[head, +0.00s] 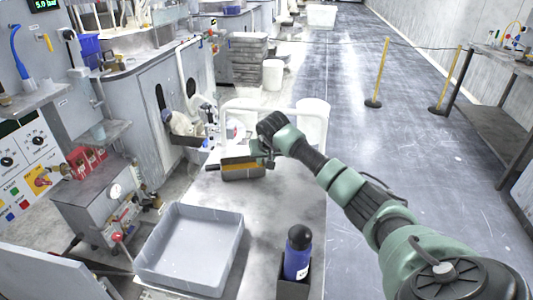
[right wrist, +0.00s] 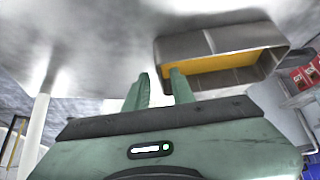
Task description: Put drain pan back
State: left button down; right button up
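The drain pan is most likely the shallow grey rectangular tray (head: 190,282), which sits empty at the near left of the grey cart top (head: 285,205). My right gripper (head: 228,161) is farther back over the cart, apart from the pan, at a small grey box with a yellow inside (head: 243,174). In the right wrist view its two green fingers (right wrist: 160,88) show a gap with nothing seen between them. The box (right wrist: 225,42) is just beyond the fingertips; whether they touch it is unclear. My left gripper is not in view.
A dark blue bottle (head: 297,258) stands in a dark holder at the cart's near edge. The cart's white handle (head: 285,112) is at the back. A bench with a gauge and red boxes (head: 86,158) is on the left. The floor to the right is open up to yellow posts (head: 378,75).

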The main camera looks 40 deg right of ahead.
jog(key=v, duration=1.1)
jog(key=shift+b, duration=0.3)
